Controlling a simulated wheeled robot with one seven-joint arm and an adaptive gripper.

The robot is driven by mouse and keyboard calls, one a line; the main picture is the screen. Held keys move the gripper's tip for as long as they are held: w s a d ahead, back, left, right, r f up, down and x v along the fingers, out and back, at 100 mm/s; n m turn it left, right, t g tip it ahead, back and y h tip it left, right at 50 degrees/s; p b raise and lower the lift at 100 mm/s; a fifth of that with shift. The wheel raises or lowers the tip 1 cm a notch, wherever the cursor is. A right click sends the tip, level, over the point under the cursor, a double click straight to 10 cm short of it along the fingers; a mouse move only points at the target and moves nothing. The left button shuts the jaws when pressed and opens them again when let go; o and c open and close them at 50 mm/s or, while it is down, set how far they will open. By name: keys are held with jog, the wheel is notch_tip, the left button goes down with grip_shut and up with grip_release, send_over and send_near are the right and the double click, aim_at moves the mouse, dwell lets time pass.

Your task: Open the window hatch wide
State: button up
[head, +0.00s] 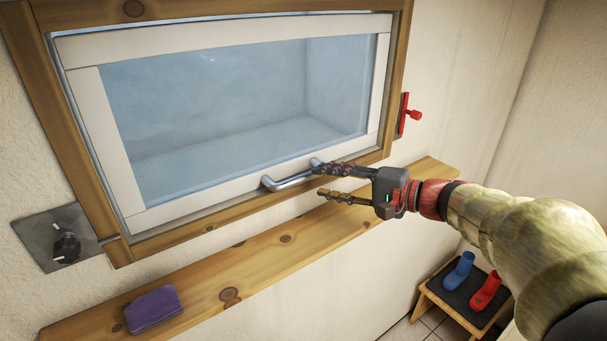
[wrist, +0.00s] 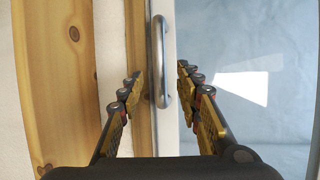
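The window hatch (head: 115,140) is a white-framed pane set in a wooden surround on the wall in the head view. It looks shut or nearly so; I cannot tell if it is slightly ajar. Its curved metal handle (head: 290,180) is on the bottom rail. My gripper (head: 320,181) is open at the handle's right end, its two fingers apart. In the wrist view the handle (wrist: 158,60) shows in the gap between the fingertips of my gripper (wrist: 159,78), with space on both sides. I see no clear contact.
A wooden shelf (head: 255,270) runs below the hatch, with a purple sponge (head: 153,309) at its left. A dark knob on a metal plate (head: 42,241) is left of the surround, a red lever (head: 404,114) right. A stool (head: 449,301) holds blue and red boots.

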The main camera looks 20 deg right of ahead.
aim_at(307, 179)
jog(key=p+x, duration=0.1)
jog(key=x, duration=0.6)
jog(key=shift+s, duration=0.1)
jog(key=shift+c, duration=0.5)
jog(key=c, duration=0.7)
grip_shut()
